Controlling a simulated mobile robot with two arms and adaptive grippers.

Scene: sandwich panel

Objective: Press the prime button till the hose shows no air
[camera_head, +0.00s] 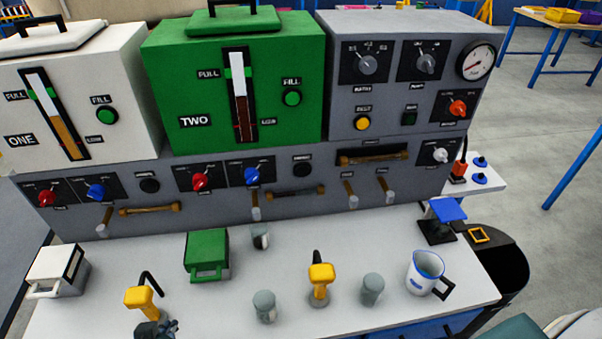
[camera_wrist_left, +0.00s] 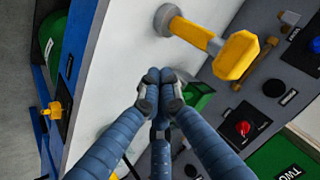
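A black round prime button (camera_head: 148,185) sits on the grey front panel below white hopper ONE; it also shows in the left wrist view (camera_wrist_left: 273,88). A second black button (camera_head: 302,165) sits further right below green hopper TWO. Under each is a short amber hose, the left one (camera_head: 150,209) and the right one (camera_head: 295,192); air in them is too small to tell. My left gripper (camera_head: 155,330) is at the bottom of the head view, in front of the panel and apart from the buttons. Its fingertips (camera_wrist_left: 160,92) are together and empty. My right gripper is not seen.
Two yellow-topped tools (camera_head: 143,298) (camera_head: 320,272) stand on the white table, the left one close to my left gripper. A green box (camera_head: 207,253), a white box (camera_head: 55,268), grey cups (camera_head: 372,288) and a white jug (camera_head: 424,273) stand around them. A black bin (camera_head: 510,265) is right.

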